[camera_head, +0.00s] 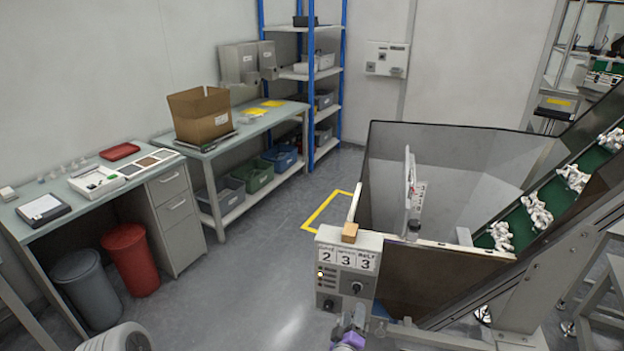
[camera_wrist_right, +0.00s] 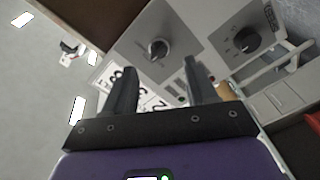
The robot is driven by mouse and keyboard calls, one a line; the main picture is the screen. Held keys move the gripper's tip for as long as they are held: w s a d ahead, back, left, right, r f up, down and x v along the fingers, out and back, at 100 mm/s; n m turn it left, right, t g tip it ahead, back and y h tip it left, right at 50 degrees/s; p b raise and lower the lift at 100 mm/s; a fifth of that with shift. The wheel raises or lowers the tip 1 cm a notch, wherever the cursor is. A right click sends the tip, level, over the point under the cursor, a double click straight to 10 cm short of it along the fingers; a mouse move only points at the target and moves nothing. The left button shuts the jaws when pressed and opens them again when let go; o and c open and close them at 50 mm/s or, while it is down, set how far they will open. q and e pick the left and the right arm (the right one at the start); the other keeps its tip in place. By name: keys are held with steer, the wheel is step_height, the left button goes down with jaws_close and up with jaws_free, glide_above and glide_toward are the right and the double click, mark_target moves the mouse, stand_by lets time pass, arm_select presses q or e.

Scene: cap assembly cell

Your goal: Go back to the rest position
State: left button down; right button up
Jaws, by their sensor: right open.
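My right gripper (camera_head: 352,328) shows at the bottom of the head view, just below the control box (camera_head: 346,262). In the right wrist view its two dark fingers (camera_wrist_right: 160,68) stand apart with nothing held between them. Beyond them is the control box face (camera_wrist_right: 192,35) with a black knob (camera_wrist_right: 158,48) and a second knob (camera_wrist_right: 240,40). I cannot tell whether the fingers touch the box. A pale rounded part of my own body shows at the bottom left of the head view. My left gripper is not in view.
The dark-walled hopper (camera_head: 430,282) and green conveyor (camera_head: 519,222) with white parts stand at the right. A small tan block (camera_head: 350,232) sits on the control box. Benches, a red bin (camera_head: 130,260) and a grey bin (camera_head: 86,288) are left. The middle floor (camera_head: 250,275) is clear.

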steer(key=s+d+f+m+g+y, duration=0.1)
steer(key=s+d+f+m+g, duration=0.3)
steer(key=s+f, duration=0.45)
steer(key=s+d+f+m+g+y, duration=0.1)
steer(key=s+d+f+m+g, duration=0.1)
steer(key=s+f+g, duration=0.65)
steer(key=s+a+m+g+y, duration=0.3)
steer(key=s+a+y, duration=0.5)
steer(key=s+a, duration=0.4)
steer(key=shift+s+a+r+m+g, duration=0.3)
steer(key=shift+s+m+g, duration=0.1)
steer(key=shift+s, duration=0.5)
